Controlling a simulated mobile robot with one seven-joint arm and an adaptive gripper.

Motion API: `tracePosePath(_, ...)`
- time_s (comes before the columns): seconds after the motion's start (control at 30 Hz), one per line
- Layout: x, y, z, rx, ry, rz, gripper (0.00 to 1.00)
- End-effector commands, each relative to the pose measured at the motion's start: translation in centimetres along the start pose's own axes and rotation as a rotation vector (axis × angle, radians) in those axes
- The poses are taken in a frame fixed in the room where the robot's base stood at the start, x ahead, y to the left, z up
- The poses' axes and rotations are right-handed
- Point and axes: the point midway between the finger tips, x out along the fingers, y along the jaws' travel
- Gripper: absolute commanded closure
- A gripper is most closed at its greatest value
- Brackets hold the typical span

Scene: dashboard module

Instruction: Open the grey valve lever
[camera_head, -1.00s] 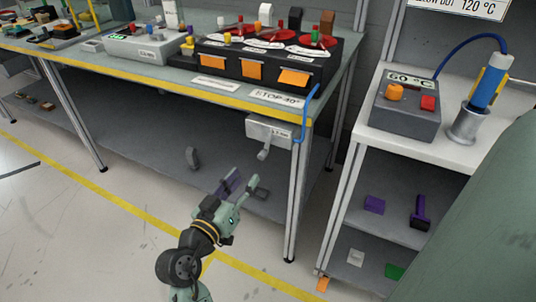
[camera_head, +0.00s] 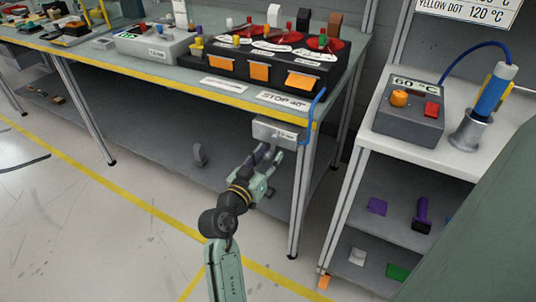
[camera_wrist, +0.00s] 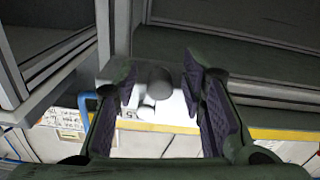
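The valve is a light grey box (camera_head: 278,132) fixed under the front edge of the bench, near its right leg. In the head view my gripper (camera_head: 267,156) is just below the box, and its fingers cover most of the lever. In the wrist view the grey lever (camera_wrist: 159,82) shows end-on with a rounded tip, in front of the pale valve box (camera_wrist: 172,110). My gripper (camera_wrist: 160,76) is open, with one purple-padded finger on each side of the lever. Gaps show on both sides; I cannot tell how deep the lever sits between the fingers.
A blue hose (camera_head: 313,112) runs down beside the valve box. The bench's metal leg (camera_head: 301,190) stands close to the right of my gripper. The bench's lower shelf (camera_head: 150,150) lies behind and below. A side cabinet (camera_head: 400,150) stands further right.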

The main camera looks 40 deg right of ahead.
Motion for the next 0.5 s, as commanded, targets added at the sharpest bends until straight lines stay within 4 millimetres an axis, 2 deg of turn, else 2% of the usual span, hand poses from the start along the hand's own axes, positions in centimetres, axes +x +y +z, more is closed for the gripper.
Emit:
tracePosePath(0.27,0.11,0.01,0.03,0.000,0.000,0.000,0.63)
tracePosePath(0.5,0.08,0.01,0.03,0.000,0.000,0.000,0.79)
